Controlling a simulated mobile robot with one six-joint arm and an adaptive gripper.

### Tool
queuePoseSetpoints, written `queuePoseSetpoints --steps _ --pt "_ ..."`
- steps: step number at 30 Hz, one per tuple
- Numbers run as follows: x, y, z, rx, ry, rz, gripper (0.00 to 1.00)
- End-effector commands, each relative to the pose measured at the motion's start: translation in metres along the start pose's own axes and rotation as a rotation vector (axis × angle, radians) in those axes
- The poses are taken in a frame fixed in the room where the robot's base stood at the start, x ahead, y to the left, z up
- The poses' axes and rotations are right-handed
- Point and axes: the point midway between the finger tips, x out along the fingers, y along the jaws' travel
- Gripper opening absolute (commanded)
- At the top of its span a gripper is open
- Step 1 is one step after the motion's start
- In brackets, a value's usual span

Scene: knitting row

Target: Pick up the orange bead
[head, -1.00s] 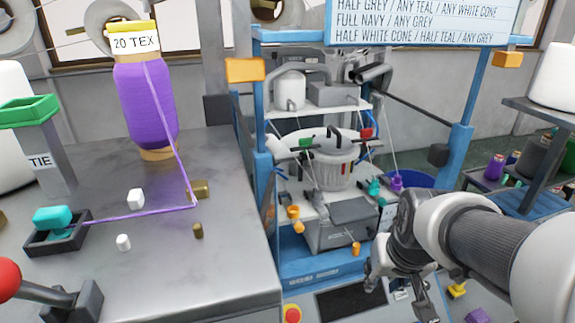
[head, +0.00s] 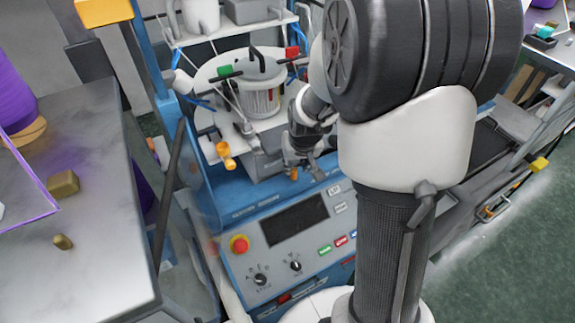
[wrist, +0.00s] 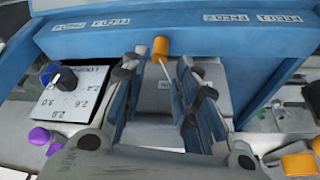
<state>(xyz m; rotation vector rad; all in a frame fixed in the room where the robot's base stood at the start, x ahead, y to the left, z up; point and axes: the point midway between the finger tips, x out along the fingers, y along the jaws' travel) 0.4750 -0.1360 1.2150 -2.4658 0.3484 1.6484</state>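The orange bead (wrist: 160,47) is a small cylinder at the end of a thin pale rod or thread in the wrist view. It lies centred between my fingers, near their tips, in front of the blue beam. My gripper (wrist: 158,66) is open, with a clear gap on both sides of the bead. In the head view the bead (head: 293,173) shows small beside the fingers of my gripper (head: 303,168). My arm covers much of the right side there. The wrist view shows no finger touching the bead.
The knitting machine's blue frame (head: 225,205) and its control panel with a red button (head: 239,244) are just below. Another orange piece (head: 225,155) is left of my gripper. A grey table (head: 100,250) with brown blocks stands at the left.

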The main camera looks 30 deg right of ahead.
Motion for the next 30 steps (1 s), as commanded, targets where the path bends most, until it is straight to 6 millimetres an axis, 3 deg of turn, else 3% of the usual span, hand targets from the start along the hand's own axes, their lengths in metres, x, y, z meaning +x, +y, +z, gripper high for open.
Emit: queuePoseSetpoints --steps 5,15,23,30 --pt "0.012 0.0 0.0 0.0 -0.002 0.0 0.28" --pt "0.059 0.0 0.0 0.0 -0.001 0.0 0.28" --pt "0.062 0.0 -0.001 0.0 0.001 0.0 0.28" --pt "0.062 0.0 0.0 0.0 0.001 0.0 0.14"
